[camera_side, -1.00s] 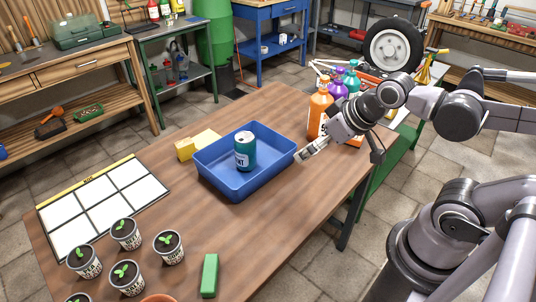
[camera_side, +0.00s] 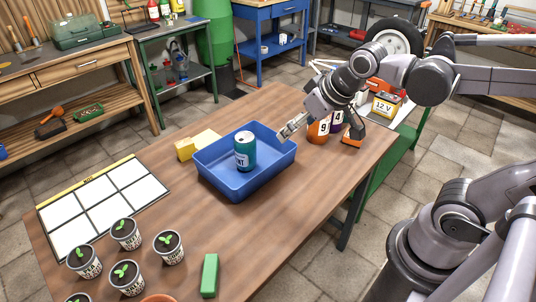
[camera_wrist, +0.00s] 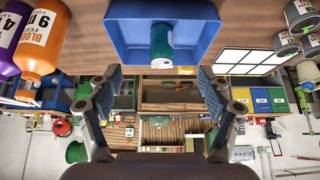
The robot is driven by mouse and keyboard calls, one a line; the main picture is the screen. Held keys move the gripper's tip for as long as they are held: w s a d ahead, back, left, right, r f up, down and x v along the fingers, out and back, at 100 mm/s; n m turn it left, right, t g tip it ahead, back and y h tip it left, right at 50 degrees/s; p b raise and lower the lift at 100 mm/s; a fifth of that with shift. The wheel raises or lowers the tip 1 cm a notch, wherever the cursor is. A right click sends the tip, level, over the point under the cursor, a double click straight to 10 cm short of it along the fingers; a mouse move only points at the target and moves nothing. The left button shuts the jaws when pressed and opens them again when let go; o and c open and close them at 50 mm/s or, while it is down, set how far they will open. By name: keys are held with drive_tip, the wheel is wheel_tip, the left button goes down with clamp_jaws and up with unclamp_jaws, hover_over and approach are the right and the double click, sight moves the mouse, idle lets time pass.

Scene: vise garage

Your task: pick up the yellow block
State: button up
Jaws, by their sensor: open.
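A yellow block (camera_side: 184,149) sits on the wooden table behind the blue tray, at its back left corner. A paler yellow piece (camera_side: 206,139) lies right beside it, partly hidden by the tray. In the wrist view a small yellow patch (camera_wrist: 187,70) shows past the tray's edge; I cannot tell which of the two it is. My gripper (camera_side: 283,135) is above the tray's right end, well to the right of the yellow block. In the wrist view my gripper (camera_wrist: 160,78) has its fingers wide apart with nothing between them.
The blue tray (camera_side: 232,187) holds a teal can (camera_side: 245,151) and stands between my gripper and the block. Orange (camera_side: 318,130) and purple bottles stand at the right. Potted seedlings (camera_side: 126,234), a white grid board (camera_side: 104,205) and a green block (camera_side: 210,275) occupy the left and front.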

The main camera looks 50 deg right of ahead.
drive_tip(key=w+a+r, duration=0.2)
drive_tip(key=w, duration=0.6)
drive_tip(key=m+g, duration=0.2)
hover_over(184, 143)
drive_tip(key=s, duration=0.4)
wheel_tip(184, 143, down, 11)
drive_tip(key=shift+h, duration=0.4)
drive_tip(key=x, duration=0.6)
drive_tip(key=shift+f, duration=0.15)
drive_tip(key=shift+a+x, duration=0.15)
drive_tip(key=shift+x, duration=1.15)
drive_tip(key=shift+a+x, duration=0.15)
drive_tip(key=shift+x, duration=1.15)
drive_tip(key=shift+s+f, duration=0.1)
drive_tip(key=shift+s, duration=0.05)
drive_tip(key=c, duration=1.3)
